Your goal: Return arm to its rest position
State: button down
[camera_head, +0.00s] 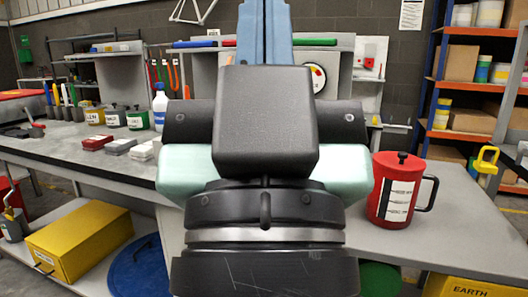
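My own arm (265,215) fills the middle of the view. It shows as black blocky and round housings, a silver ring low down and pale mint parts on both sides. The large black block stands upright in the centre and covers what lies behind it. I see no fingertips, so I cannot tell whether my gripper is open or shut, or whether it holds anything. I cannot make out my arm touching anything.
A red lidded can (402,190) stands on the grey bench to the right of my arm. The left bench (40,150) carries small tins, a spray bottle (159,107) and several small blocks. A yellow box (80,243) sits on a lower shelf. Orange-framed shelving (437,85) stands at right.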

notch_tip(320, 180, up, 33)
jog(key=p, duration=3.1)
jog(key=shift+r, duration=0.1)
